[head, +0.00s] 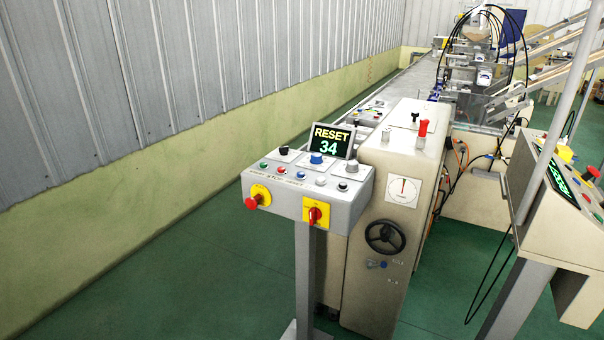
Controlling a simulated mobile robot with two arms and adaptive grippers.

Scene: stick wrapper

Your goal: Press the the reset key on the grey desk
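A larger blue knob (316,158) sits behind the row. Neither of my grippers is in view.
A red mushroom button (252,202) and a red rotary switch (314,214) stick out of the desk's front. A beige machine cabinet (398,180) with a black handwheel (385,237) stands close behind. Another console (558,195) is at right. Green floor (200,275) is free at left.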

